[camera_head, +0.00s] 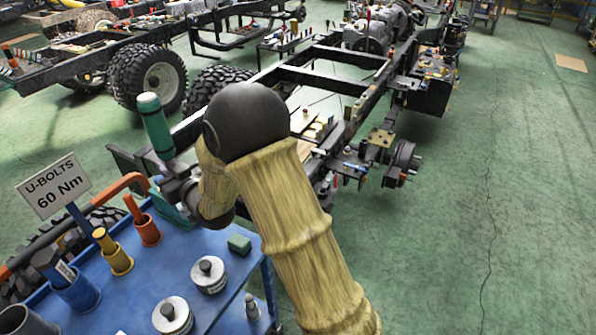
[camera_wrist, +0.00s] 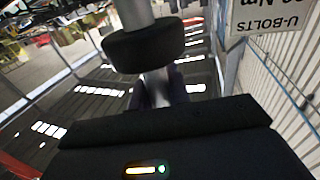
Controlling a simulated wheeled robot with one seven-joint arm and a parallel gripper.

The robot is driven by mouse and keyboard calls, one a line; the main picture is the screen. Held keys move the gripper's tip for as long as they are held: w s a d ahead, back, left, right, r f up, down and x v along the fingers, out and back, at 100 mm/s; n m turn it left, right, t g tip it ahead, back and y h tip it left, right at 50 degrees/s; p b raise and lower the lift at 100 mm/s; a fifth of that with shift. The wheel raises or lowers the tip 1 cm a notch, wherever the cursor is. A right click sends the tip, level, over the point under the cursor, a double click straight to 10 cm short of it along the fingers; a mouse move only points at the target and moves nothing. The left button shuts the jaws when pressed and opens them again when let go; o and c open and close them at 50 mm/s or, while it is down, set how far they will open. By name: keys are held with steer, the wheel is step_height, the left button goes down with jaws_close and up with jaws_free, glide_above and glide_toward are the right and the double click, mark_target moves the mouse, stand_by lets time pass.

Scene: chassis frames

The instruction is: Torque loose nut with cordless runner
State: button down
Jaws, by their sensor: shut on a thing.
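A green tool with dark bands (camera_head: 152,125), which looks like the cordless runner, stands nearly upright at the left of the head view, above the blue cart's back edge. My gripper (camera_head: 178,187) is shut on it at its lower part, partly hidden by my arm. In the wrist view a grey shaft with a thick black collar (camera_wrist: 142,50) rises just beyond my gripper (camera_wrist: 160,90). The chassis frame (camera_head: 335,85) stretches away behind my arm, with a hub and bracket (camera_head: 400,160) on its right side. I cannot make out the loose nut.
Green floor (camera_head: 480,200) is clear at right.

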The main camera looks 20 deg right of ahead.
steer(key=d+f+m+h+b, duration=0.3)
steer(key=d+f, duration=0.3)
steer(key=d, duration=1.2)
steer(key=d+f+m+t+h+b, duration=0.1)
steer(key=d+f+h, duration=0.5)
steer(key=d, duration=1.3)
steer(key=shift+d+m+b, duration=0.25)
steer(key=shift+m+b, duration=0.65)
steer(key=shift+m, duration=0.1)
steer(key=shift+f, duration=0.15)
step_height(320, 180, down, 7)
steer(key=b, duration=0.5)
steer(key=shift+s, duration=0.1)
steer(key=shift+f+b, duration=0.15)
steer(key=shift+b, duration=0.35)
steer(key=shift+f+b, duration=1.3)
steer(key=shift+b, duration=0.25)
